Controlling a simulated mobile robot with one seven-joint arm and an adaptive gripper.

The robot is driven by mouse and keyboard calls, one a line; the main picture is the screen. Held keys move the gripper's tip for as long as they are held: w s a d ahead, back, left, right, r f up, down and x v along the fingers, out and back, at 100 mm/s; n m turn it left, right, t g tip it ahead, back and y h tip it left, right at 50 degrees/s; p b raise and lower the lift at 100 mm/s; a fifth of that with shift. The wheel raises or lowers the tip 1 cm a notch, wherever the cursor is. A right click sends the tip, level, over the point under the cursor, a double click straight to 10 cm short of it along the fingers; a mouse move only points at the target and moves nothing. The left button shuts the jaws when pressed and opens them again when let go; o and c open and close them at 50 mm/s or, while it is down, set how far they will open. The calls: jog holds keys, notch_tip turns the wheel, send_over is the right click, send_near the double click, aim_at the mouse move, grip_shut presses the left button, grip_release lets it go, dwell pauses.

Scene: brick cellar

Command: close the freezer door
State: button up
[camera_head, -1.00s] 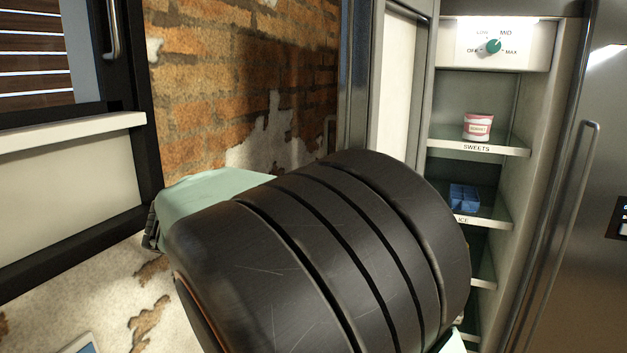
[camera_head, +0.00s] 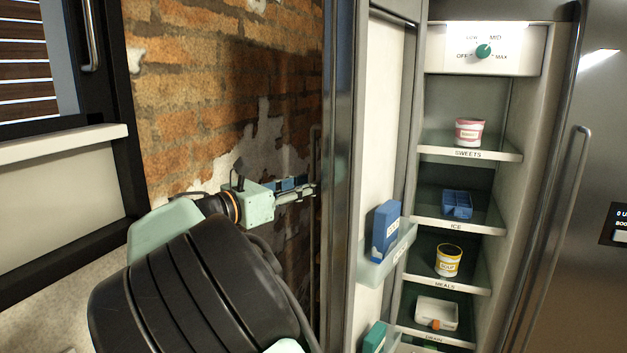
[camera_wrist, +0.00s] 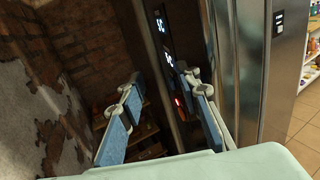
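The freezer door (camera_head: 375,185) stands open at the left side of the freezer (camera_head: 505,250), its white inner face with door bins showing. Its steel edge (camera_head: 340,150) is upright. A thin vertical bar (camera_head: 315,150), which looks like the door handle, shows on its outer side. My gripper (camera_head: 300,187) is on that outer side, left of the edge, its fingertips close to the bar; I cannot tell whether they touch. In the wrist view my gripper (camera_wrist: 165,120) has its blue-padded fingers wide apart, with nothing visibly held. Dark steel with lit digits (camera_wrist: 168,50) shows beyond them.
The freezer shelves hold a pink-and-white tub (camera_head: 468,132), a blue ice tray (camera_head: 457,204), a yellow cup (camera_head: 448,261) and a white box (camera_head: 436,313). A blue carton (camera_head: 385,230) sits in a door bin. A brick wall (camera_head: 215,90) is behind my arm. A steel door (camera_head: 595,180) stands right.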

jog(key=x, duration=0.2)
jog(key=shift+w+d, duration=0.2)
jog(key=shift+d, duration=0.05)
grip_shut()
dwell(0.3)
